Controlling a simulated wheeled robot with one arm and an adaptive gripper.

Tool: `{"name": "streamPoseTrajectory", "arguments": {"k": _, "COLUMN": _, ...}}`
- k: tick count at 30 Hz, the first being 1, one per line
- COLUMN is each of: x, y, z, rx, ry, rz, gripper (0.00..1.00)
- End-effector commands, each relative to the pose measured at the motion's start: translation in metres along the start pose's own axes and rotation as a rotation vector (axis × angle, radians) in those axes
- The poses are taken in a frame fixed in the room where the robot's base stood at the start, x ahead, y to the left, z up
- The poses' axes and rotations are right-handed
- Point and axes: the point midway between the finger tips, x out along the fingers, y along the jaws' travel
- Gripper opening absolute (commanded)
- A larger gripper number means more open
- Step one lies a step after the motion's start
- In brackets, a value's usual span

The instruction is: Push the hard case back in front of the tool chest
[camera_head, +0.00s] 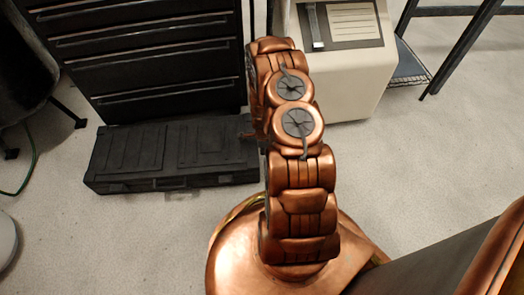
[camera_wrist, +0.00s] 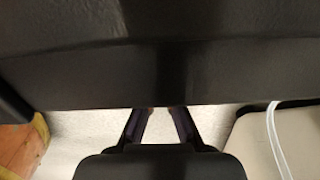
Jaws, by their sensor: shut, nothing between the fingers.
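The hard case (camera_head: 170,160) is black and flat with a ribbed lid. It lies on the floor along the foot of the black tool chest (camera_head: 150,65), its long front side with latches facing me. Its right end is partly behind my arm. In the head view my gripper is mostly hidden behind my arm, by the case's right end. In the wrist view my gripper (camera_wrist: 153,110) is shut and empty, its fingertips meeting at the edge of a broad dark surface, likely the case. I cannot tell whether they touch it.
A beige cabinet (camera_head: 350,85) with a labelled panel stands right of the chest. Dark metal legs (camera_head: 460,50) are at the upper right. A black object (camera_head: 25,70) and a green cable (camera_head: 28,160) are at the left. The floor before the case is clear.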

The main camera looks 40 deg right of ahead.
Motion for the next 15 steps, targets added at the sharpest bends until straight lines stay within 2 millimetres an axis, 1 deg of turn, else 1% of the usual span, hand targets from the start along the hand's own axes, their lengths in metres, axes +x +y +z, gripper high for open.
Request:
{"name": "streamPoseTrajectory", "arguments": {"k": 5, "x": 0.003, "y": -0.004, "z": -0.02, "rx": -0.009, "ry": 0.0, "rz": -0.002, "gripper": 0.0}}
{"name": "streamPoseTrajectory", "arguments": {"k": 7, "x": -0.016, "y": -0.005, "z": -0.019, "rx": -0.017, "ry": 0.0, "rz": -0.002, "gripper": 0.0}}
{"name": "streamPoseTrajectory", "arguments": {"k": 9, "x": -0.031, "y": -0.005, "z": -0.02, "rx": -0.014, "ry": 0.0, "rz": -0.003, "gripper": 0.0}}
{"name": "streamPoseTrajectory", "arguments": {"k": 15, "x": -0.066, "y": -0.004, "z": -0.024, "rx": -0.008, "ry": 0.0, "rz": -0.001, "gripper": 0.0}}
